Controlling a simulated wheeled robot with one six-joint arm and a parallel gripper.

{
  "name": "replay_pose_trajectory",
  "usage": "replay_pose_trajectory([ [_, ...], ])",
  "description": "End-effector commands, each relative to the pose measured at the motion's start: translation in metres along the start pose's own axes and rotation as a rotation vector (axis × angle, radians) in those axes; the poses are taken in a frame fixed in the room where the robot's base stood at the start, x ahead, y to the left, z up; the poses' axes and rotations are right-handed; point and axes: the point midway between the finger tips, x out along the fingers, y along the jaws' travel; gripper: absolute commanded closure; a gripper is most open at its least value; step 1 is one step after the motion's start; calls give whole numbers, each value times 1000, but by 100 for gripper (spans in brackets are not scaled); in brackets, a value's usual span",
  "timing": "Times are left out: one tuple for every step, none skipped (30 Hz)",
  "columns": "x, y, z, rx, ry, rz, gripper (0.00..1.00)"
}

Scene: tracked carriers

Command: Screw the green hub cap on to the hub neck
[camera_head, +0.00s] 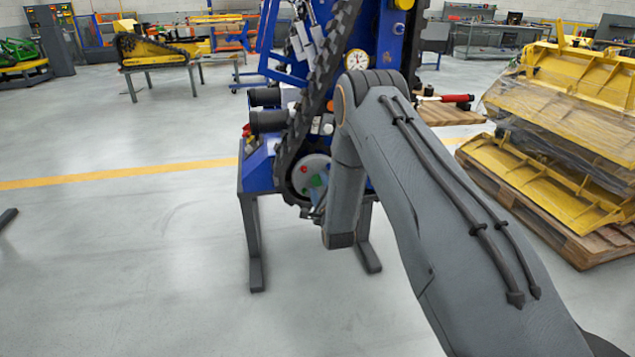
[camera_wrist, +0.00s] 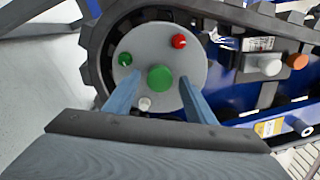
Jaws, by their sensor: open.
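In the wrist view the large round green hub cap (camera_wrist: 160,77) sits at the middle of the light grey hub disc (camera_wrist: 152,46). The neck behind it is hidden, so I cannot tell how far the cap is screwed on. My gripper (camera_wrist: 160,79) is open, its two blue-grey fingers on the left and right of the cap. I see gaps between cap and fingers, but cannot judge the depth. In the head view the hub disc (camera_head: 323,168) shows low on the blue tracked carrier, partly behind my arm.
The disc also bears a small green knob (camera_wrist: 125,59), a red knob (camera_wrist: 179,41) and a white knob (camera_wrist: 144,103). A black toothed track (camera_wrist: 96,60) curves around it. White and orange fittings (camera_wrist: 298,61) stick out at right. Yellow parts on pallets (camera_head: 560,175) stand at right.

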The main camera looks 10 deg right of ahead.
Motion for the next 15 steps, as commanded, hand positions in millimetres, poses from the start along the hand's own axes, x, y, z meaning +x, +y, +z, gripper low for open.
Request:
replay_pose_trajectory([
  [0,0,0,-59,0,0,50],
  [0,0,0,-99,0,0,50],
  [0,0,0,-149,0,0,50],
  [0,0,0,-184,0,0,50],
  [0,0,0,-216,0,0,50],
  [0,0,0,-254,0,0,50],
  [0,0,0,-277,0,0,50],
  [0,0,0,-295,0,0,50],
  [0,0,0,-314,0,0,50],
  [0,0,0,-322,0,0,50],
  [0,0,0,-330,0,0,50],
  [0,0,0,-347,0,0,50],
  [0,0,0,-363,0,0,50],
  [0,0,0,-388,0,0,50],
  [0,0,0,-430,0,0,50],
])
